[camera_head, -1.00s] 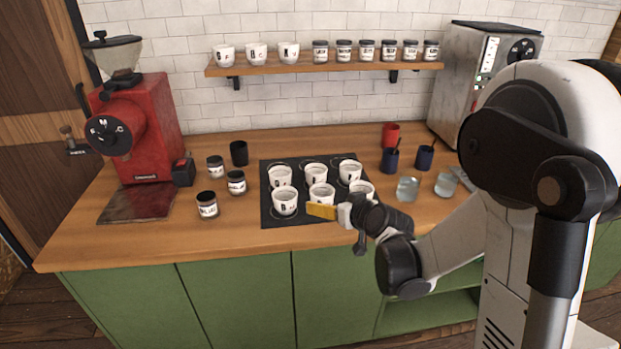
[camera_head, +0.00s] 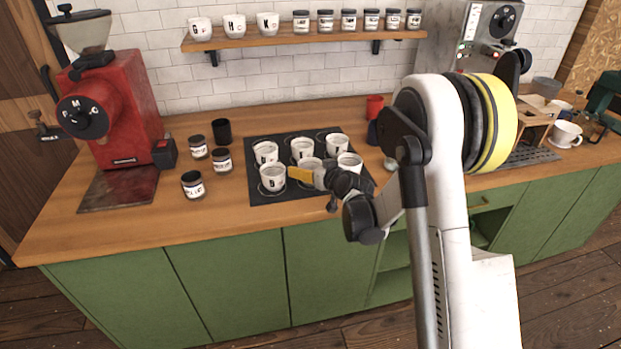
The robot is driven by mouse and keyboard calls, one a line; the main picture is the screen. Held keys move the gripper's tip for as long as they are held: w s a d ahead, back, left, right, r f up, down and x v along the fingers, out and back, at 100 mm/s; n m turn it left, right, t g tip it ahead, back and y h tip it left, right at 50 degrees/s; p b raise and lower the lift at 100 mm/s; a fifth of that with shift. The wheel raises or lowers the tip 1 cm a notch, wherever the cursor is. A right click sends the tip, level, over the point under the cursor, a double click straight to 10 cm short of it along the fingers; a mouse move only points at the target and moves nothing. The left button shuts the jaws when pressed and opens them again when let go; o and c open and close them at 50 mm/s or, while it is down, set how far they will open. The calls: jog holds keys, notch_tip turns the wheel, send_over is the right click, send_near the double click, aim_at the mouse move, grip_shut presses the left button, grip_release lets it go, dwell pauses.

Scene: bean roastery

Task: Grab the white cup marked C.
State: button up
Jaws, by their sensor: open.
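Several white cups with black letters stand upright on a dark mat (camera_head: 258,196) on the counter. The front left cup (camera_head: 272,178), front middle cup (camera_head: 310,164) and front right cup (camera_head: 350,161) form the near row. The letters are too small to read surely, so I cannot tell which cup is C. My gripper (camera_head: 301,175), with a yellow finger pad, is open at the front of the mat. It is just right of the front left cup and partly covers the front middle cup. I cannot tell whether it touches either.
Three more lettered white cups (camera_head: 234,26) and several jars stand on the wall shelf (camera_head: 290,39). Labelled jars (camera_head: 193,184) and a black cup (camera_head: 222,131) stand left of the mat, beyond them a red grinder (camera_head: 112,115). A red cup (camera_head: 374,106) stands behind right. My arm hides the counter's right middle.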

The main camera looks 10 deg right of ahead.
jog(key=shift+w+a+f, duration=0.15)
jog(key=shift+w+f, duration=0.15)
jog(key=shift+w, duration=0.35)
jog(key=shift+r, duration=0.1)
jog(key=c, duration=1.4)
jog(key=shift+c, duration=0.2)
